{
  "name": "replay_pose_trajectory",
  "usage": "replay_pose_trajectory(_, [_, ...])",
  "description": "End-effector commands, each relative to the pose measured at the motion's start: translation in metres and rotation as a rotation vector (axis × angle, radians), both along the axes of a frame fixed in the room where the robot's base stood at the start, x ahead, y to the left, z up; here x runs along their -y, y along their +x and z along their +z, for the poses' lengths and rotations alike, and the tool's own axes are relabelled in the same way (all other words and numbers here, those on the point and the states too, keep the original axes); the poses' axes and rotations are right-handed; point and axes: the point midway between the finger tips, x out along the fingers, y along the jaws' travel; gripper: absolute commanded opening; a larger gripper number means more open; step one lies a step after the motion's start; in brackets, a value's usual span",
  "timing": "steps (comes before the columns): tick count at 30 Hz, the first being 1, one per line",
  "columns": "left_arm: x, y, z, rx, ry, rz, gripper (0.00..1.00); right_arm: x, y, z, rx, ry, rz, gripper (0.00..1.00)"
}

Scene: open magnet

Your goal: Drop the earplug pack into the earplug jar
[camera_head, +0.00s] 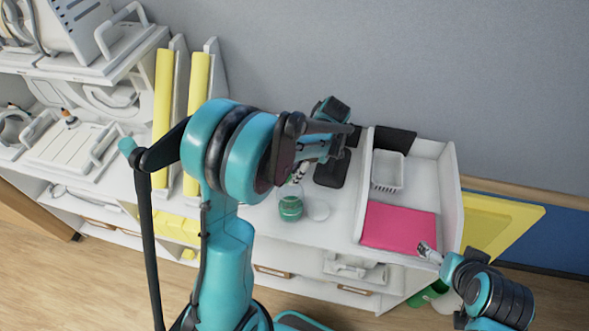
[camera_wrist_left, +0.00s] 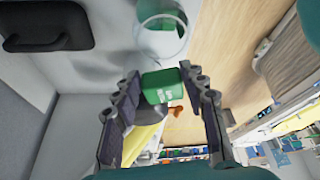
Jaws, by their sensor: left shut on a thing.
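My left gripper (camera_head: 300,172) is shut on a small green earplug pack (camera_wrist_left: 160,86), held between its two fingers. The clear earplug jar (camera_wrist_left: 161,35) shows just beyond the pack in the left wrist view, with green inside or on it. In the head view, the jar (camera_head: 290,207) stands on the white counter just below the left gripper. The pack cannot be made out clearly there. My right gripper (camera_head: 429,253) is at the lower right, by the white tray's corner; its finger opening is unclear.
A white round disc (camera_head: 317,210) lies right of the jar. A black stand (camera_head: 332,170) is behind it. A white divided tray (camera_head: 449,205) holds a pink sheet (camera_head: 400,227) and a white basket (camera_head: 387,172). Yellow folders (camera_head: 197,110) stand to the left.

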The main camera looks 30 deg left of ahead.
Motion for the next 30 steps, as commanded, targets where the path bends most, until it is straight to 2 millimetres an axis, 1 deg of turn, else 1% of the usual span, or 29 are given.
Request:
replay_pose_trajectory(1, [0.0,0.0,0.0,0.0,0.0,0.0,0.24,0.0,0.0,0.0,0.0,0.0,0.0,0.9])
replay_pose_trajectory(2, [0.0,0.0,0.001,0.0,0.0,0.0,0.45,0.0,0.0,0.0,0.0,0.0,0.0,0.9])
replay_pose_trajectory(3, [0.0,0.0,0.001,0.0,0.0,0.0,0.55,0.0,0.0,0.0,0.0,0.0,0.0,0.9])
replay_pose_trajectory(4, [0.0,0.0,0.001,0.0,0.0,0.0,0.63,0.0,0.0,0.0,0.0,0.0,0.0,0.9])
replay_pose_trajectory(5, [0.0,0.0,0.001,0.0,0.0,0.0,0.66,0.0,0.0,0.0,0.0,0.0,0.0,0.9])
replay_pose_trajectory(13, [0.0,0.0,0.001,0.0,0.0,0.0,0.66,0.0,0.0,0.0,0.0,0.0,0.0,0.9])
replay_pose_trajectory(17, [0.003,0.002,0.008,0.0,0.0,-0.001,0.66,0.0,0.0,0.0,0.0,0.0,0.0,0.9])
replay_pose_trajectory(20, [0.008,0.005,0.023,0.0,0.0,0.0,0.66,0.0,0.0,0.0,0.0,0.0,0.0,0.9])
replay_pose_trajectory(27, [0.026,0.016,0.072,0.0,0.0,-0.001,0.66,0.0,0.0,0.0,0.0,0.0,0.0,0.9])
replay_pose_trajectory(30, [0.032,0.019,0.089,0.0,-0.001,-0.001,0.66,0.0,0.0,0.0,0.0,0.0,0.0,0.9])
